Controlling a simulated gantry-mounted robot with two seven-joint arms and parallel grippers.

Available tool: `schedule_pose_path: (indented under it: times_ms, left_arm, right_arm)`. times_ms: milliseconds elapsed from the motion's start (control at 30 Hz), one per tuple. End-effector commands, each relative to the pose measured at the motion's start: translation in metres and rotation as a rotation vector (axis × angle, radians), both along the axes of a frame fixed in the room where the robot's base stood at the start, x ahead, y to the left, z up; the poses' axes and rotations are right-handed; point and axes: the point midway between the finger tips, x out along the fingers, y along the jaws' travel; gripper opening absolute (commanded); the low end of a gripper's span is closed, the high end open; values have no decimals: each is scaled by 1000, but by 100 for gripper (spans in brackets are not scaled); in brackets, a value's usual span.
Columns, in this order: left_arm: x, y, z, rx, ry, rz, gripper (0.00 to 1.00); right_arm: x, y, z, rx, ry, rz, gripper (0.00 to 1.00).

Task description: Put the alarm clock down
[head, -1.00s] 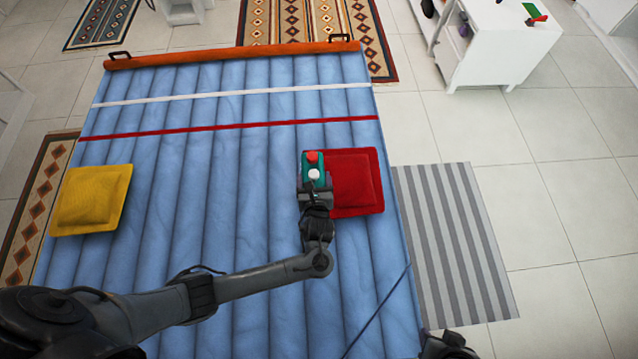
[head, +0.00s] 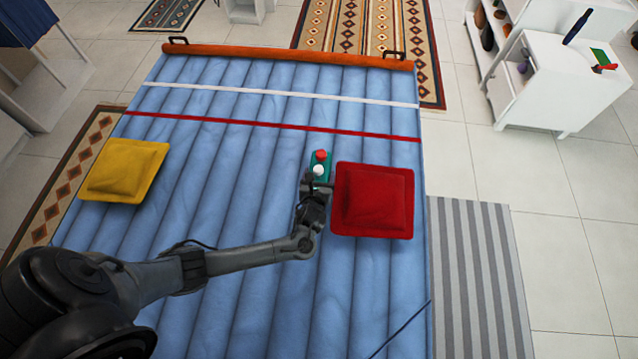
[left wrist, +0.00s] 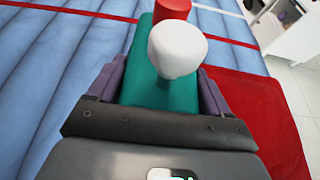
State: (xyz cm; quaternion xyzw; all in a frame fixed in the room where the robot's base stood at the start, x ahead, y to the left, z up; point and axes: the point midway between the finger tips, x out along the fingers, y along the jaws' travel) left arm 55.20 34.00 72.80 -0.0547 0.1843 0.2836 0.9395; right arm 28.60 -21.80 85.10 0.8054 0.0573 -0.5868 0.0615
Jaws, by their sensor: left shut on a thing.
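The alarm clock (head: 319,170) is a teal block with a red knob and a white rounded knob on it. My left gripper (head: 318,184) is shut on it, over the blue ribbed mattress (head: 230,200), just left of the red cushion (head: 373,200). In the left wrist view the alarm clock (left wrist: 172,90) sits between the purple-grey fingers of the left gripper (left wrist: 160,85). Its lower part is hidden by the gripper. I cannot tell whether it touches the mattress. My right gripper is not in view.
A yellow cushion (head: 124,170) lies at the mattress's left side. Bare mattress lies between the cushions and beyond the clock, up to a red stripe (head: 270,126). A grey striped rug (head: 480,270) and a white cabinet (head: 560,85) are to the right.

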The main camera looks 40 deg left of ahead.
Motion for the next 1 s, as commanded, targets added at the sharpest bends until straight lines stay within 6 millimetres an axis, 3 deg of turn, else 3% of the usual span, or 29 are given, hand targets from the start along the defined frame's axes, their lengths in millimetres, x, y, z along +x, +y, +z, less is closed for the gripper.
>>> schedule_pose_path:
  times_ms: [400, 867, 900, 1000]
  left_arm:
    - [1, 0, -37, -1, -4, 0, 0]
    - [1, 0, -41, 1, -4, 1, 0]
    - [0, 0, -43, -1, 1, 0, 85]
    - [0, 0, -43, -1, 1, 0, 100]
  right_arm:
    - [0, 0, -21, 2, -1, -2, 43]
    - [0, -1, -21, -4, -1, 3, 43]
    - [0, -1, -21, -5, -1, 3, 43]
    - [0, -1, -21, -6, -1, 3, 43]
